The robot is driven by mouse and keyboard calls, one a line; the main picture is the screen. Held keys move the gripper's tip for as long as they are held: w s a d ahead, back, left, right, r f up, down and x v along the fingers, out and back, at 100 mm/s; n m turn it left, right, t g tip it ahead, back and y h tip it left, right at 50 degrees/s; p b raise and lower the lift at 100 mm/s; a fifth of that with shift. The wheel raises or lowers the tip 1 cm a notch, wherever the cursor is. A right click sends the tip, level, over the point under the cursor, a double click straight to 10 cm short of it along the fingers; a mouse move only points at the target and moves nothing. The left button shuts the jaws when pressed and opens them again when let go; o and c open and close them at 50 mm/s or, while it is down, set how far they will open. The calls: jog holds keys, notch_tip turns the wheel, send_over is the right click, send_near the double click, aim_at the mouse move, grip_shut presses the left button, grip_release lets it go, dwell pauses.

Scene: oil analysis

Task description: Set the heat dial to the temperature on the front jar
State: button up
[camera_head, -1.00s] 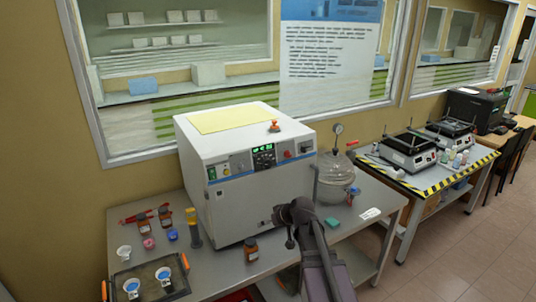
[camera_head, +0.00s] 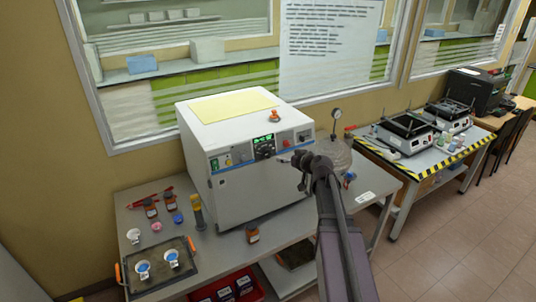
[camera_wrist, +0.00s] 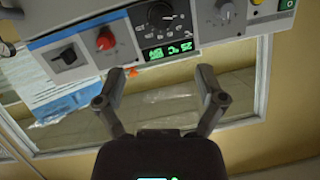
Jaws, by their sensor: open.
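The white oven (camera_head: 236,190) stands on the bench with its control panel facing front. Its black heat dial (camera_head: 264,153) sits under a green-lit display (camera_head: 264,140). In the wrist view the dial (camera_wrist: 153,17) and display (camera_wrist: 168,51) appear inverted at the top; the digits are too blurred to read. The front jar (camera_head: 252,233), a small brown bottle, stands before the oven; its label is not readable. My gripper (camera_head: 299,162) is in front of the panel's right part. In the wrist view it is open and empty (camera_wrist: 161,80), apart from the dial.
A glass vessel (camera_head: 334,155) stands right of the oven. Brown jars (camera_head: 151,207) and a tray (camera_head: 190,262) are at left. An orange-topped item (camera_head: 274,115) sits on the oven.

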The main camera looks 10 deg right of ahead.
aim_at(268, 154)
jog(key=b+x, duration=0.5)
jog(key=x, duration=0.8)
jog(key=shift+w+a+f, duration=0.15)
jog(key=shift+w+a, duration=0.05)
jog(key=shift+w, duration=0.15)
jog(key=c, duration=1.2)
